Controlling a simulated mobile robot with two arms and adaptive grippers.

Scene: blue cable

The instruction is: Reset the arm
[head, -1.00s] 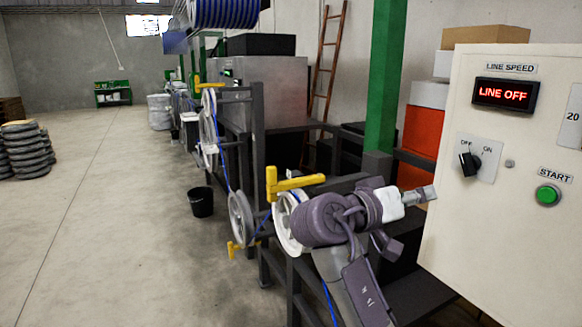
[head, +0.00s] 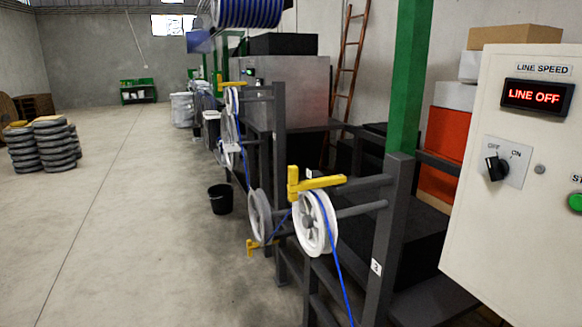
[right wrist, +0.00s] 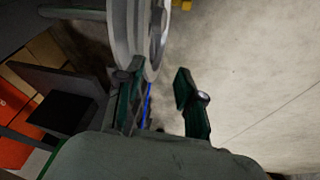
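Neither of my arms shows in the head view now. In the right wrist view my right gripper (right wrist: 159,80) has its two dark green fingers apart. Nothing is seen held between them. The left finger overlaps a white wheel (right wrist: 140,35), and a short piece of blue cable (right wrist: 147,100) shows just right of that finger. I cannot tell if they touch. In the head view the blue cable (head: 336,258) runs down over the front white wheel (head: 315,222). My left gripper is out of view.
A control box (head: 520,170) with a "LINE OFF" display (head: 538,95) stands at the right. A dark frame with a green post (head: 408,80) carries several wheels. A black bucket (head: 220,198) stands on the floor. The floor at the left is clear up to stacked grey coils (head: 42,147).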

